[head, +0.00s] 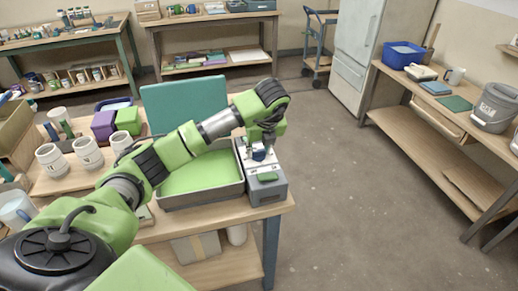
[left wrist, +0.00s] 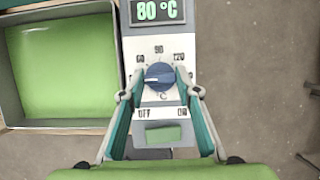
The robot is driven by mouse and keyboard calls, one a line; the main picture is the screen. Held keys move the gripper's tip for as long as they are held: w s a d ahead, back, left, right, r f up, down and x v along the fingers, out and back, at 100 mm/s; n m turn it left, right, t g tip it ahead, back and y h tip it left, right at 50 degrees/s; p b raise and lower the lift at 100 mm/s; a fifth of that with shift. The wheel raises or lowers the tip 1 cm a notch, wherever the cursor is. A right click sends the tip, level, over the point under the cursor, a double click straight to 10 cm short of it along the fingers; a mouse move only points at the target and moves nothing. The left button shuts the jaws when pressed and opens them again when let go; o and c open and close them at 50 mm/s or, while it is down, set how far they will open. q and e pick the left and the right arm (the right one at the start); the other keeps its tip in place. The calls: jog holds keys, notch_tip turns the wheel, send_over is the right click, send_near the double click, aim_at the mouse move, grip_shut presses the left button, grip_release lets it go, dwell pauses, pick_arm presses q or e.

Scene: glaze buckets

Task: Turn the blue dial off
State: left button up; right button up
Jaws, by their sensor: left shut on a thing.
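The blue dial (left wrist: 159,76) sits on the light face of a control box (left wrist: 181,25), which also shows in the head view (head: 270,193). My left gripper (left wrist: 160,88) points down at the box, its fingers shut on the dial from both sides. In the head view the dial (head: 258,154) is partly hidden by the gripper (head: 262,144). The scale around the dial reads 60, 90 and 120. The display (left wrist: 158,11) above reads 80 °C. Below the dial are the marks OFF and ON and a green switch (left wrist: 163,134). My right gripper is not in view.
A tray with a green inside (head: 201,199) and a raised teal lid (head: 186,103) adjoins the box. White jars (head: 87,152) and a purple block (head: 103,125) stand at the left of the table. The floor to the right is clear.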

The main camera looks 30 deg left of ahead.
pick_arm(q)
jog(key=shift+r, duration=0.1)
jog(key=o, duration=1.1)
jog(key=v, duration=1.2)
